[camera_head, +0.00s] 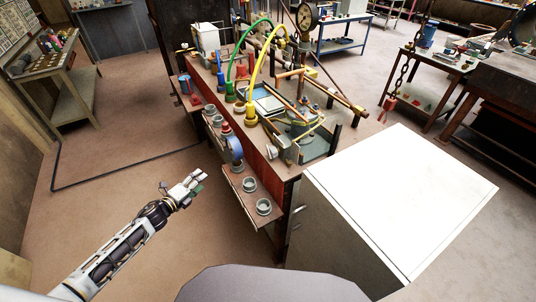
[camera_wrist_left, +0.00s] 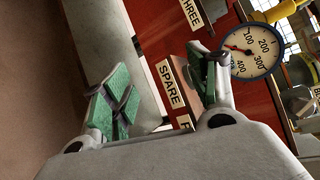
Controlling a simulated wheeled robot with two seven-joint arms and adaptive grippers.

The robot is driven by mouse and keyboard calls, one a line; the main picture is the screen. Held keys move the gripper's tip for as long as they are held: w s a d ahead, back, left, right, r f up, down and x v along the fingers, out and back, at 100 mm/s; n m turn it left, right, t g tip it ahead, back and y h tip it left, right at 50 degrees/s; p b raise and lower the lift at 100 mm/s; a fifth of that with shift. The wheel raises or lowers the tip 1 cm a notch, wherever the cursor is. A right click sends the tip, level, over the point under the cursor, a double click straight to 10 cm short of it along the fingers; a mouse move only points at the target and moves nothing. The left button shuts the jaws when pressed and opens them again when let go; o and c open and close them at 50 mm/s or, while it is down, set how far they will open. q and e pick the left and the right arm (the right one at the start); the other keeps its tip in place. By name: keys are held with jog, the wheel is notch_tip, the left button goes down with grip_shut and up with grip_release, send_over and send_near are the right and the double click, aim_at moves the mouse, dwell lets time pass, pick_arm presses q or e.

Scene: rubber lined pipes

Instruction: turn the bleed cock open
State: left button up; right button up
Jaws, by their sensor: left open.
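My left gripper (camera_head: 197,181) is open and empty, in front of the left side of the red-fronted bench (camera_head: 258,165), apart from it. In the left wrist view its green-padded fingers (camera_wrist_left: 165,92) stand wide apart, with a label reading SPARE (camera_wrist_left: 171,83) behind the gap. I cannot pick out the bleed cock for certain in either view. A round dial gauge (camera_wrist_left: 256,50) shows right of the fingers, with brass-coloured fittings (camera_wrist_left: 298,103) beyond it. My right gripper is not in view.
Green (camera_head: 237,68) and yellow (camera_head: 262,58) hoses arch over the bench top. A low ledge with grey cups (camera_head: 264,206) juts from its front. A large white cabinet (camera_head: 400,200) stands to the right. The floor left of the bench is mostly clear.

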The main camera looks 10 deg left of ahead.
pick_arm(q)
jog(key=s+d+r+m+g+h, duration=0.1)
jog(key=s+d+r+m+h, duration=0.2)
jog(key=d+r+m, duration=0.5)
jog(key=s+d+r+m+g+h, duration=0.2)
jog(key=d+r+m+h, duration=0.4)
jog(key=m, duration=0.9)
jog(key=shift+s+d+r+g, duration=0.3)
jog(key=shift+s+d+r, duration=0.45)
jog(key=shift+d+r, duration=1.1)
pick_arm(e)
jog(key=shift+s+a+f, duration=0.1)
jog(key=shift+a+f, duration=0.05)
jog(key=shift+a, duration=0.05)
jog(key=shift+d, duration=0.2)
